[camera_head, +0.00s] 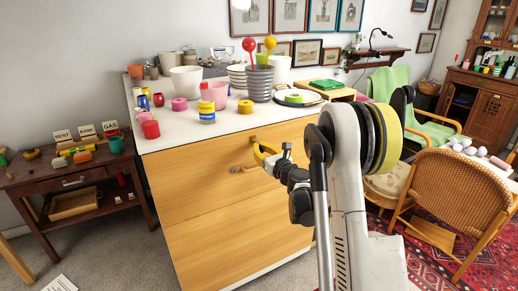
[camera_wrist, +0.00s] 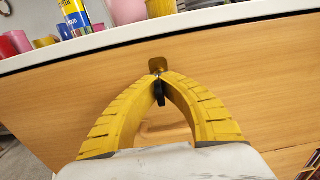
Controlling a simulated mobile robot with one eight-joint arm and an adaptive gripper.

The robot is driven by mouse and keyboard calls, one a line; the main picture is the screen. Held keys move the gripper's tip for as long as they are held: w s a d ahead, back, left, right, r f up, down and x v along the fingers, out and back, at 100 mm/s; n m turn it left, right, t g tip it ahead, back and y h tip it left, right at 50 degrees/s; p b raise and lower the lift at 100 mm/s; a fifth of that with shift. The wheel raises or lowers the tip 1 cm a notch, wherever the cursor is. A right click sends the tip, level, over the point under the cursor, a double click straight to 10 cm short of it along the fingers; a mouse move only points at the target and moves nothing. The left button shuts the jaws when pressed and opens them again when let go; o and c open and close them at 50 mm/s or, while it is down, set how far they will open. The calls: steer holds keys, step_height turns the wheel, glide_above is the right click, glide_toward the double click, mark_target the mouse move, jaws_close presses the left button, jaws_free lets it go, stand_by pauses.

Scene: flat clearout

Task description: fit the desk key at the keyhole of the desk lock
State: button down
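The desk lock shows as a small brass plate (camera_wrist: 157,63) on the wooden drawer front, just under the white top. In the wrist view my gripper (camera_wrist: 160,76) has its yellow fingers closed together at the tips, right in front of the plate's lower part. A small dark piece (camera_wrist: 159,94), seemingly part of the desk key, hangs between the fingers. The tips cover the keyhole, and I cannot tell whether the key touches or enters it. In the head view my gripper (camera_head: 264,154) is close to the drawer front, beside the lock plate (camera_head: 253,139).
A handle (camera_head: 244,169) sits on the drawer front below the lock. Cups, bowls and a yellow-blue tin (camera_head: 207,112) stand on the white top (camera_head: 180,136) above. A wicker chair (camera_head: 465,190) stands to the right, and a dark side table (camera_head: 75,178) to the left.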

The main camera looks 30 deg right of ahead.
steer(key=shift+w, duration=1.3)
steer(key=c, duration=2.1)
jaws_free()
steer(key=o, duration=0.6)
steer(key=shift+c, duration=0.2)
steer(key=shift+s, duration=0.1)
steer(key=s, duration=1.1)
steer(key=shift+s, duration=0.4)
steer(key=shift+d, duration=0.1)
